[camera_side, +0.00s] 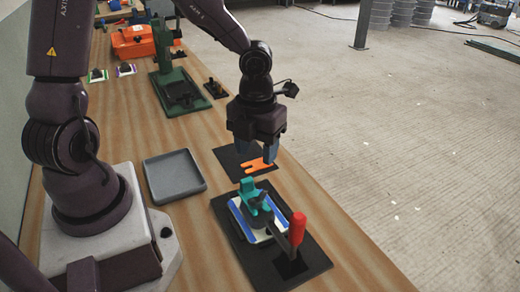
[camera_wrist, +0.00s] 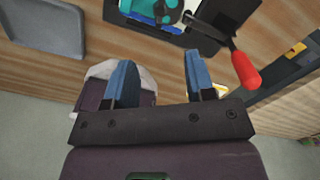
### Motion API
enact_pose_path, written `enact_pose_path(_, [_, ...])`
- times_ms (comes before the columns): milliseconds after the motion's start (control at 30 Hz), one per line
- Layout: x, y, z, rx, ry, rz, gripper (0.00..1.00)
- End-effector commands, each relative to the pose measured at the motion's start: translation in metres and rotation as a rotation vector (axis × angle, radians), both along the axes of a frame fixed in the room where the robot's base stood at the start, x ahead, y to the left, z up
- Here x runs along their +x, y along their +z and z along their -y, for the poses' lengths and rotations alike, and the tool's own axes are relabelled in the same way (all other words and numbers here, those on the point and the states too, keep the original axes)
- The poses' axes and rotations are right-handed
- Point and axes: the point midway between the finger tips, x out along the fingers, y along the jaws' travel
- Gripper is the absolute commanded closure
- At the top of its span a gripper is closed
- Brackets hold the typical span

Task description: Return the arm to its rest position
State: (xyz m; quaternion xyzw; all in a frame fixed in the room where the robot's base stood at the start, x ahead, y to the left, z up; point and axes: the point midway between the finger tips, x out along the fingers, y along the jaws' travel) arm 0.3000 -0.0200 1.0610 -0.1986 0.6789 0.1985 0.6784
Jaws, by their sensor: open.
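My gripper (camera_side: 256,151) is open and empty, pointing down above the table in the side view. It hangs over or close to a dark pad with an orange forked piece (camera_side: 257,165); I cannot tell the exact height. In the wrist view, the two blue fingers of my gripper (camera_wrist: 160,78) stand wide apart with nothing between them. A teal piece (camera_side: 250,190) sits on a blue and white plate in a black fixture (camera_side: 262,268) just in front of my gripper. The fixture has a red-handled clamp (camera_side: 297,228), which also shows in the wrist view (camera_wrist: 245,70).
An empty grey tray (camera_side: 174,177) lies left of the fixture. A green press (camera_side: 174,85) and an orange box (camera_side: 133,42) stand farther back on the wooden table (camera_side: 135,115). Open floor lies to the right of the table.

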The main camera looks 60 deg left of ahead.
Motion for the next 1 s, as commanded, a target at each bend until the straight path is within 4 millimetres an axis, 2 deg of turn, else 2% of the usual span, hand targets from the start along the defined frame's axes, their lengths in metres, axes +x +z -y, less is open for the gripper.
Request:
enact_pose_path(67, [0.000,0.000,0.000,0.001,0.043,-0.001,0.50])
enact_pose_path(167, [-0.002,0.000,0.000,-0.001,0.199,-0.013,0.50])
enact_pose_path(233, [-0.009,-0.003,-0.002,0.001,0.391,-0.041,0.50])
enact_pose_path(333, [-0.021,-0.002,-0.018,0.052,0.758,-0.066,0.50])
enact_pose_path(467, [-0.037,0.012,-0.036,0.138,1.248,-0.023,0.50])
enact_pose_path(633, [-0.057,0.050,-0.050,0.144,1.898,0.146,0.50])
enact_pose_path(700, [-0.065,0.069,-0.051,0.075,2.141,0.213,0.50])
enact_pose_path(800, [-0.076,0.097,-0.048,-0.088,2.417,0.266,0.50])
enact_pose_path(900, [-0.087,0.122,-0.042,-0.282,2.580,0.255,0.50])
enact_pose_path(1000, [-0.096,0.141,-0.035,-0.452,2.608,0.217,0.50])
